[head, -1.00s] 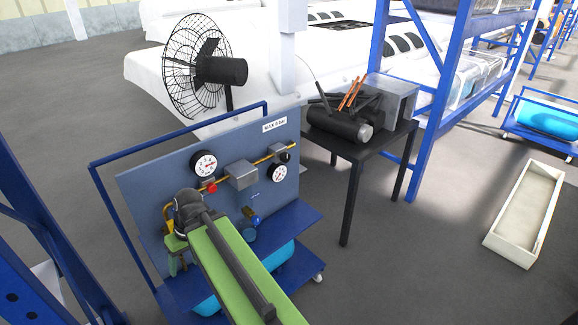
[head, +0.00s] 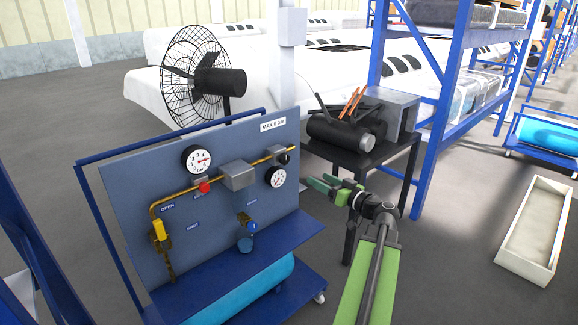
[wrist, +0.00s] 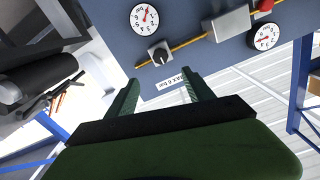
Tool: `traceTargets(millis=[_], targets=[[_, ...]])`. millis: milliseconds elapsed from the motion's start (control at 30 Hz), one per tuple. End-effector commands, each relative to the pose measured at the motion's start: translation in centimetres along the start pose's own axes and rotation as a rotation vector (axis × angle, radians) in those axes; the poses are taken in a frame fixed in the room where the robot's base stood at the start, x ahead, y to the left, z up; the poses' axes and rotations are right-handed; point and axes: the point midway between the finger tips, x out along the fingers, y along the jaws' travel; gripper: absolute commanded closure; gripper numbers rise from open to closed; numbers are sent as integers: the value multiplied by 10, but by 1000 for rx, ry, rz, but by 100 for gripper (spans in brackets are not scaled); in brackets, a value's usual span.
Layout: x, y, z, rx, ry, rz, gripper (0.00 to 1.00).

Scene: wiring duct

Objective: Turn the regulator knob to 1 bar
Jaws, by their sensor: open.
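The black regulator knob (head: 283,158) sits at the right end of the brass pipe on the blue-grey panel (head: 130,190). In the wrist view the knob (wrist: 160,52) shows a pale mark, beyond my fingertips and apart from them. A round white gauge (head: 276,176) is beside the knob; it also shows in the wrist view (wrist: 144,18) with a red needle, its reading too small to tell. My gripper (head: 320,182) is open and empty, to the right of the panel. In the wrist view my gripper (wrist: 163,80) has its two green fingers spread.
A black table (head: 372,155) with tools stands behind my arm.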

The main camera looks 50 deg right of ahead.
Motion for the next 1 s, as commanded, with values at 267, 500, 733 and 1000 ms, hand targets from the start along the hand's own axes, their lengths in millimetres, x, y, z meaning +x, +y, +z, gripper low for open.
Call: traceTargets(millis=[267,500,733,1000], targets=[[67,1,0,1,-2,-5,39],[126,1,0,1,-2,-3,39],[159,1,1,1,-2,-2,39],[164,1,1,1,-2,1,39]])
